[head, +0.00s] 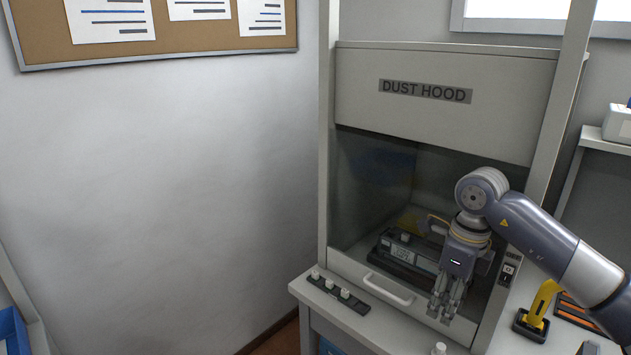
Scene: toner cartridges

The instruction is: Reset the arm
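My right gripper (444,306) hangs down in front of the dust hood (440,110), with its arm coming in from the right. Its fingers point down over the front edge of the bench, and I see nothing held between them. Its fingertips look spread a little apart. Behind it, under the hood's lowered clear sash, lies a dark toner cartridge (400,254) with a pale label. The gripper partly hides the cartridge's right end. My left gripper is out of the picture.
A strip with several white knobs (339,291) lies on the bench's left front. The hood handle (387,288) is beside the gripper. A yellow-handled tool (536,308) stands in a dark base at right. A shelf (604,142) is at the far right.

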